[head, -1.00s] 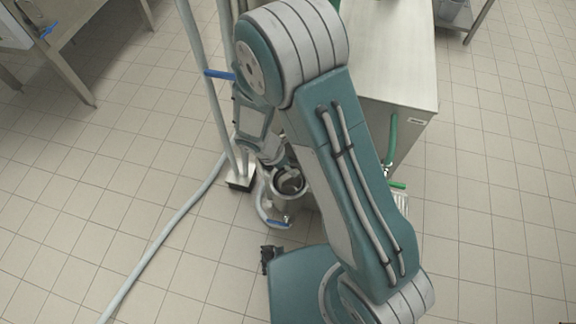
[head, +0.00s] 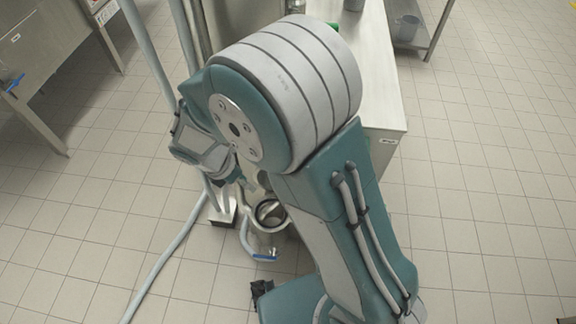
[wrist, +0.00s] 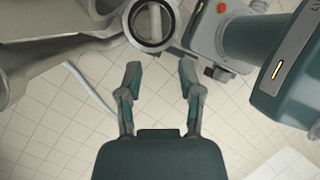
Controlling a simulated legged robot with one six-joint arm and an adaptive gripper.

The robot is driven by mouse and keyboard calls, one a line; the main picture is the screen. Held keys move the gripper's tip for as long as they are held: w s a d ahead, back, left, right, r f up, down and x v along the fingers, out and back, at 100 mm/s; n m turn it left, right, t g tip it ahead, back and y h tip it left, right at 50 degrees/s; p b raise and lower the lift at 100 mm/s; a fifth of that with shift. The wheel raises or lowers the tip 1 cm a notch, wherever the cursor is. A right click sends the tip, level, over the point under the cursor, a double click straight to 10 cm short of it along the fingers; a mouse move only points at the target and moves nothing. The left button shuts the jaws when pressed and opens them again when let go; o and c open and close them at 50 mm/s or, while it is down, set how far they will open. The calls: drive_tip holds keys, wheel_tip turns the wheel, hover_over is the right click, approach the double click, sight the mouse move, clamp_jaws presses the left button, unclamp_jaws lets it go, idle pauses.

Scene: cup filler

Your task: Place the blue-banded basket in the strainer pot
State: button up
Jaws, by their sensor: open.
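The strainer pot (head: 268,231) is a round, open metal pot on the floor. In the wrist view its dark-rimmed mouth (wrist: 128,27) is at the top, beyond my fingertips. Pale metal shapes show inside the mouth; I cannot tell what they are. I cannot make out the blue-banded basket in either view. My gripper (wrist: 161,76) is open, with nothing between its fingers. The pot's mouth lies ahead of the fingers and apart from them in the picture. In the head view my arm hides part of the area around the pot.
A blue-handled valve (head: 263,257) is at the pot's front. A pale hose (head: 165,262) runs along the tiled floor at left. A steel bench (head: 380,85) stands behind my arm, with a metal table (head: 52,62) at upper left. Floor at right is clear.

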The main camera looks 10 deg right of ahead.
drive_tip(key=s+d+r+m+t+y, duration=0.2)
drive_tip(key=s+d+r+m, duration=0.4)
drive_tip(key=r+m, duration=0.5)
drive_tip(key=s+d+r+m+t+y, duration=0.3)
drive_tip(key=s+d+r+m, duration=0.3)
drive_tip(key=d+r+m, duration=0.4)
drive_tip(key=shift+s+r+m+t, duration=0.35)
drive_tip(key=shift+r+m, duration=0.3)
drive_tip(key=shift+m, duration=0.55)
